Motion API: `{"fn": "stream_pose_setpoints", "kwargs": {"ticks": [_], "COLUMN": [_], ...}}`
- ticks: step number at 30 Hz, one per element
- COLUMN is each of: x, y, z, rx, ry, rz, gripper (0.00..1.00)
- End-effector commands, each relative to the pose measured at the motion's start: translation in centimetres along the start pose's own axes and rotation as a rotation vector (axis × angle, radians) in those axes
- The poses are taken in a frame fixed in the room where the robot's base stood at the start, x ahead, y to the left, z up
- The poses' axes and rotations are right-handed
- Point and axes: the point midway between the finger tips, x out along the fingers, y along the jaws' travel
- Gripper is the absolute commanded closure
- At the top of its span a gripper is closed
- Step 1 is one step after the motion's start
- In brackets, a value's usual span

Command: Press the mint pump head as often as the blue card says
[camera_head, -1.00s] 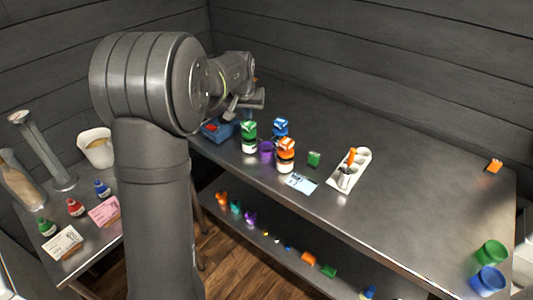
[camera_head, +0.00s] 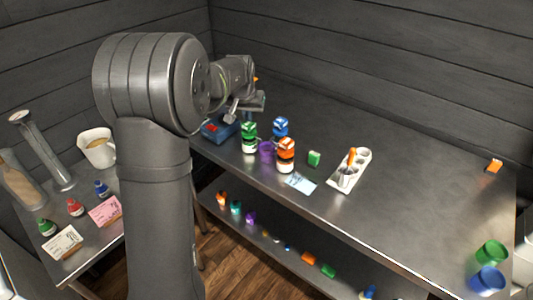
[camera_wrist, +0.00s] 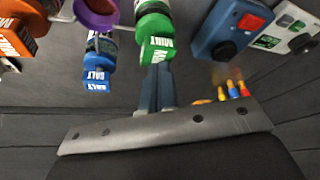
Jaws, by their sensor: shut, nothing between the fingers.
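The mint pump is a white bottle with a green head (camera_head: 249,131). In the wrist view its green head (camera_wrist: 157,42) carries the word MINT. My gripper (camera_wrist: 158,72) is shut and empty, its fingertips close to the green head in that view; whether they touch it I cannot tell. In the head view my gripper (camera_head: 247,106) is behind the green pump and appears higher. The pale blue card (camera_head: 300,183) lies flat near the table's front edge; its writing is too small to read.
A blue-headed pump (camera_head: 281,127), an orange-headed pump (camera_head: 286,149) and a purple cup (camera_head: 267,151) stand close to the green pump. A blue box with a red top (camera_head: 214,129) is at its left.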

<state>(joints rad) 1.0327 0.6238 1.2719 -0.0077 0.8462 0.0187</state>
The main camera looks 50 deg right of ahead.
Motion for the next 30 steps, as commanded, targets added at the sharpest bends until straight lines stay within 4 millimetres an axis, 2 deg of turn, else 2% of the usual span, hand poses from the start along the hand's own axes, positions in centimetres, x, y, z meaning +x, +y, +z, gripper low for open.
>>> {"fn": "stream_pose_setpoints", "kwargs": {"ticks": [16,30], "x": [1.8,1.0], "y": [0.0,0.0], "z": [0.8,0.5], "rx": [0.000,0.000], "ry": [-0.001,-0.001], "rz": [0.000,0.000], "gripper": [1.00,1.00]}}
